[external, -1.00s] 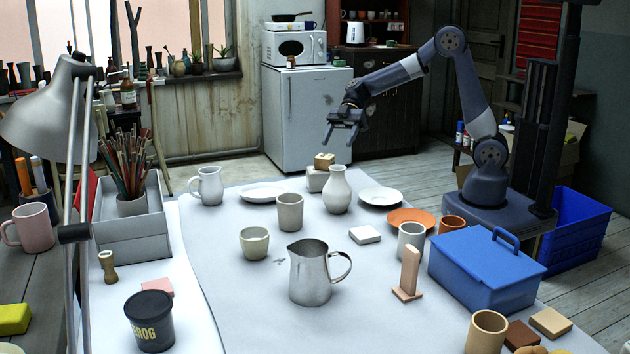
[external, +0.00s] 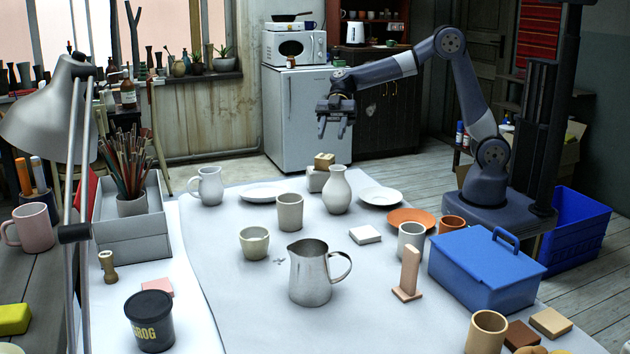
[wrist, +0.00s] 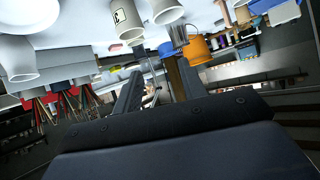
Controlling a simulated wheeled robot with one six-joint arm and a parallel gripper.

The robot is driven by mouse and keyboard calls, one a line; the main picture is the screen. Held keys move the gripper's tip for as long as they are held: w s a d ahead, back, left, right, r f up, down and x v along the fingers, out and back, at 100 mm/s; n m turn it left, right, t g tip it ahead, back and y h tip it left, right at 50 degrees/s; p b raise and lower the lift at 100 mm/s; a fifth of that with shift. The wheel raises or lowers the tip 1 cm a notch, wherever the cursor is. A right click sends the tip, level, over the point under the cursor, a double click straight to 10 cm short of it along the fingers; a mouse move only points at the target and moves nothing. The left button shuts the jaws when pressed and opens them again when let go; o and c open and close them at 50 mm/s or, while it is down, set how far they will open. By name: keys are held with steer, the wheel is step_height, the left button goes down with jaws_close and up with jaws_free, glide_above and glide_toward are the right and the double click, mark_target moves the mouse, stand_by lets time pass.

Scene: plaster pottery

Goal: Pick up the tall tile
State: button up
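The tall tile (external: 409,270) is a narrow pinkish-tan slab standing upright on a small flat foot. It is on the pale table, left of the blue lidded box (external: 485,268) and right of the steel pitcher (external: 311,275). My gripper (external: 336,133) is in the air beyond the far side of the table, well away from the tile. Its two fingers point down, apart, with nothing between them. The fingers (wrist: 155,78) also show spread in the wrist view. I cannot make out the tile there.
A white block (external: 365,234) and a pale cup (external: 411,240) stand behind the tile. A vase (external: 337,192), plates and several cups are on the far half of the table. A tan cup (external: 486,331) is at the near right. The paper left of the tile's foot is bare.

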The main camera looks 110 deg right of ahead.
steer(key=w+a+n+g+y, duration=0.2)
steer(key=w+a, duration=0.1)
steer(key=a, duration=0.8)
steer(key=w+a+n+g+y, duration=0.1)
steer(key=w+a+n+g, duration=0.15)
steer(key=a, duration=0.85)
steer(key=n+g+y, duration=0.2)
steer(key=n+g, duration=0.1)
steer(key=n, duration=0.1)
glide_toward(406, 247)
step_height(406, 247, up, 7)
steer(key=s+a, duration=0.1)
steer(key=a, duration=0.1)
step_height(406, 247, down, 7)
steer(key=d, duration=0.1)
steer(key=shift+m+t, duration=0.25)
steer(key=shift+t, duration=0.1)
steer(key=shift+f+p+x, duration=0.15)
steer(key=shift+p+x, duration=0.3)
steer(key=shift+x, duration=1.3)
steer(key=shift+f+p+x, duration=0.2)
steer(key=shift+p+x, duration=0.2)
steer(key=shift+x, duration=1.35)
steer(key=shift+f+p+x, duration=0.15)
steer(key=shift+p+x, duration=0.3)
steer(key=shift+x, duration=1.3)
steer(key=shift+s+d, duration=0.1)
steer(key=shift+d, duration=0.1)
steer(key=shift+c, duration=0.4)
jaws_close()
